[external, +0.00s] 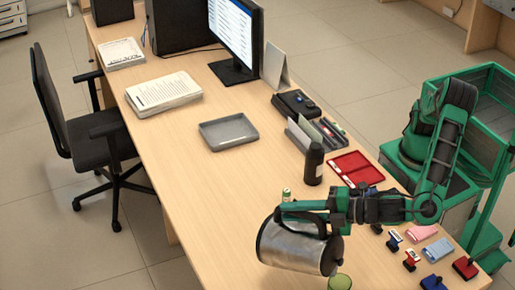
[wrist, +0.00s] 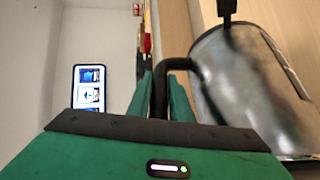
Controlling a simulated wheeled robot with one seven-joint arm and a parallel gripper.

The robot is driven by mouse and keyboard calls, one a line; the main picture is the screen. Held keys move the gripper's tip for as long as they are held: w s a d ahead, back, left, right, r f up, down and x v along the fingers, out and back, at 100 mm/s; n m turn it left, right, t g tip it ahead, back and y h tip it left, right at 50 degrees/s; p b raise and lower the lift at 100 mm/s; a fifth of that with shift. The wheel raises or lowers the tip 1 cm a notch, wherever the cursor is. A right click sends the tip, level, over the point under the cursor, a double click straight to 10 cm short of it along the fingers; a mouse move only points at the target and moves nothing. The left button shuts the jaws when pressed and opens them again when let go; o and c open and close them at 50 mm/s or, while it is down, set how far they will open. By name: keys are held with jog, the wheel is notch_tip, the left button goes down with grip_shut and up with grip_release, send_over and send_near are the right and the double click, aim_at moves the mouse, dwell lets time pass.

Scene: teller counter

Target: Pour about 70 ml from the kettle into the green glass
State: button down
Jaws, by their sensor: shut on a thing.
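The metal kettle (external: 290,246), silver with dark trim, is held over the near end of the counter, strongly tilted with its dark-rimmed end toward the lower right. My gripper (external: 292,207) is shut on its black handle, which shows between the green fingers (wrist: 163,88) in the wrist view. The kettle body (wrist: 250,85) fills the right of that view. The green glass (external: 341,283) stands on the counter just below and right of the kettle's lower end, cut by the bottom edge of the picture. No stream shows, and the liquid level cannot be told.
A black bottle (external: 313,165) and a small green-and-white item (external: 286,195) stand behind the kettle. A red tray (external: 355,169) lies near my arm. Stamps and pads (external: 421,232) lie right of the glass. The counter (external: 205,200) left of the kettle is clear.

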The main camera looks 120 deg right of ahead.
aim_at(277, 214)
jog(key=shift+s+a+r+t+h, duration=0.2)
jog(key=shift+s+a+r, duration=0.1)
jog(key=shift+a+r, duration=0.2)
jog(key=shift+s+a+r+t+h, duration=0.2)
jog(key=shift+s+a+r, duration=0.15)
jog(key=shift+a, duration=0.25)
jog(key=shift+a+r, duration=0.15)
jog(key=shift+a, duration=0.05)
dwell(1.9)
jog(key=w+d+f, duration=0.1)
jog(key=d, duration=0.1)
jog(key=w+d+f+g+y, duration=0.1)
jog(key=d+f, duration=0.1)
jog(key=w+d+f+g+y, duration=0.1)
jog(key=d, duration=0.1)
jog(key=shift+f+m, duration=0.35)
jog(key=shift+m, duration=0.05)
jog(key=shift+w+d+f+y, duration=0.1)
jog(key=shift+f+y, duration=0.1)
jog(key=shift+y, duration=0.1)
jog(key=shift+w+d+f+g+y, duration=0.2)
jog(key=shift+d+f+g+y, duration=0.1)
jog(key=shift+d+g, duration=0.1)
